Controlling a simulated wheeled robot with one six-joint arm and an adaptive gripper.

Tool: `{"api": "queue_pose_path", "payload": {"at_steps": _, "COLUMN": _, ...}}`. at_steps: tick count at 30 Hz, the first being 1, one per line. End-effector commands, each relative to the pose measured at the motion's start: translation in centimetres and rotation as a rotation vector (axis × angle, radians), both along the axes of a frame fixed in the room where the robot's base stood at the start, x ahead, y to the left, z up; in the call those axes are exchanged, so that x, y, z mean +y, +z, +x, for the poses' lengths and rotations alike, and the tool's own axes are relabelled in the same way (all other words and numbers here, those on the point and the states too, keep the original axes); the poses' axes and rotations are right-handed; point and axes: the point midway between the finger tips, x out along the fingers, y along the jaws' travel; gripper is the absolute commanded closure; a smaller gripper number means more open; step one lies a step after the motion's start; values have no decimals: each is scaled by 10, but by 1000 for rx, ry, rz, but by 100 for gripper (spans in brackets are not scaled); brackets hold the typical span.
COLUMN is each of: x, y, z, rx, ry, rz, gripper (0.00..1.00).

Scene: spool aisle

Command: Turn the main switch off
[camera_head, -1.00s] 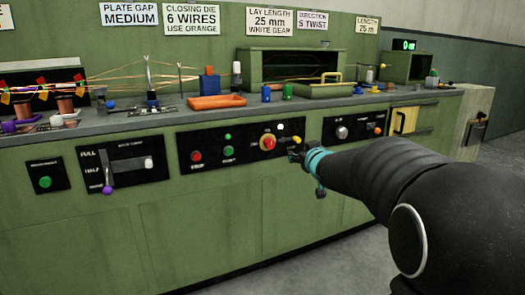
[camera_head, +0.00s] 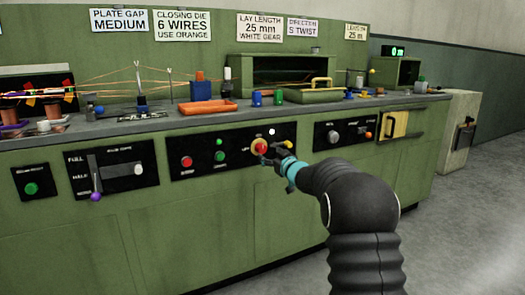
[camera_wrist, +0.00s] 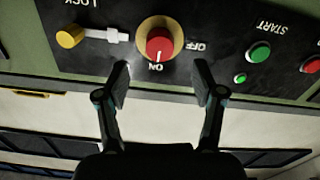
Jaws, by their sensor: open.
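The main switch (camera_head: 259,146) is a red knob on a yellow round plate, set in a black panel on the green machine front. In the wrist view the red knob (camera_wrist: 160,43) has a pale mark pointing at the ON label; OFF is printed to its right. My gripper (camera_head: 272,155) is open and empty, just in front of the switch in the head view. In the wrist view its two fingertips (camera_wrist: 162,78) sit below the knob, one on each side, apart from it.
A LOCK slider with a yellow knob (camera_wrist: 69,37) and white bolt lies left of the switch in the wrist view. The green START button (camera_wrist: 259,52) and a red button (camera_wrist: 310,66) lie right. The worktop above carries an orange tray (camera_head: 208,107) and several small parts.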

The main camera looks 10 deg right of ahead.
Motion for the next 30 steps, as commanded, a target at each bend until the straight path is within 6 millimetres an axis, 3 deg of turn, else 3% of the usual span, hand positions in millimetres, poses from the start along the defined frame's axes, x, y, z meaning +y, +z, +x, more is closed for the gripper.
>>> {"api": "queue_pose_path", "payload": {"at_steps": 6, "x": 11, "y": 0, "z": 35, "rx": 0, "ry": 0, "rz": -1, "gripper": 32}}
{"api": "queue_pose_path", "payload": {"at_steps": 12, "x": 18, "y": 0, "z": 55, "rx": 1, "ry": -1, "rz": 0, "gripper": 32}}
{"api": "queue_pose_path", "payload": {"at_steps": 26, "x": 21, "y": 0, "z": 65, "rx": 0, "ry": -1, "rz": 0, "gripper": 32}}
{"api": "queue_pose_path", "payload": {"at_steps": 27, "x": 21, "y": 0, "z": 65, "rx": 0, "ry": -1, "rz": 0, "gripper": 35}}
{"api": "queue_pose_path", "payload": {"at_steps": 30, "x": 21, "y": 0, "z": 65, "rx": 0, "ry": -1, "rz": 0, "gripper": 60}}
